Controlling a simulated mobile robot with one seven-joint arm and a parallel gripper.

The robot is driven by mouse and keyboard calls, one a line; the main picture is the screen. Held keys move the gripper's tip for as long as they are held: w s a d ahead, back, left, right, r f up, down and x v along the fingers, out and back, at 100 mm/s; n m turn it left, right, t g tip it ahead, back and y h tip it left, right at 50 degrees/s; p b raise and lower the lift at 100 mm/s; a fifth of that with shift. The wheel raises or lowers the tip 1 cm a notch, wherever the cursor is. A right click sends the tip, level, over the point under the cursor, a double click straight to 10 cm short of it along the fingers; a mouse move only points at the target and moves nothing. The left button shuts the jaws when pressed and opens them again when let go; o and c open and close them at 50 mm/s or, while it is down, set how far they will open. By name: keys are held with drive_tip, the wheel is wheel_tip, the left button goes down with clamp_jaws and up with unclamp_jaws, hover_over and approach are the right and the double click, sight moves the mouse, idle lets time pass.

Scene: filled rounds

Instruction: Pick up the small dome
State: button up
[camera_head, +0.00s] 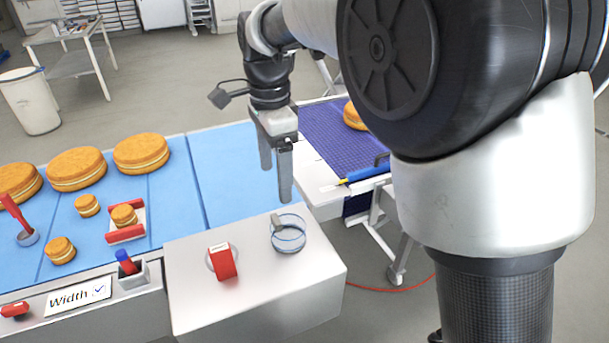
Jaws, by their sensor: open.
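A small clear dome (290,239), see-through with a bluish rim and a grey knob-like part at its left, rests on the top of a white box (310,268). Its exact shape is hard to make out because it is transparent. My gripper (277,184) points down with its two dark grey fingers apart and nothing between them. In the picture it is just above the dome, apart from it, near the far edge of the white box. How high the fingertips are above the box cannot be told.
Left, filled rounds (142,152) and a red-ended tray (126,234) sit on the blue surface (235,170). A holder (134,277) with a blue-and-red handle is nearby. A purple mat (335,135) lies behind right.

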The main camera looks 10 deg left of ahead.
sight(278, 231)
drive_tip(key=f+b, duration=0.1)
drive_tip(key=f, duration=1.6)
drive_tip(key=shift+a+f, duration=0.15)
drive_tip(key=shift+a, duration=0.05)
drive_tip(key=c, duration=0.9)
wheel_tip(278, 231, up, 10)
drive_tip(key=shift+r+p, duration=0.1)
drive_tip(key=shift+p, duration=0.2)
drive_tip(key=shift+c, duration=0.3)
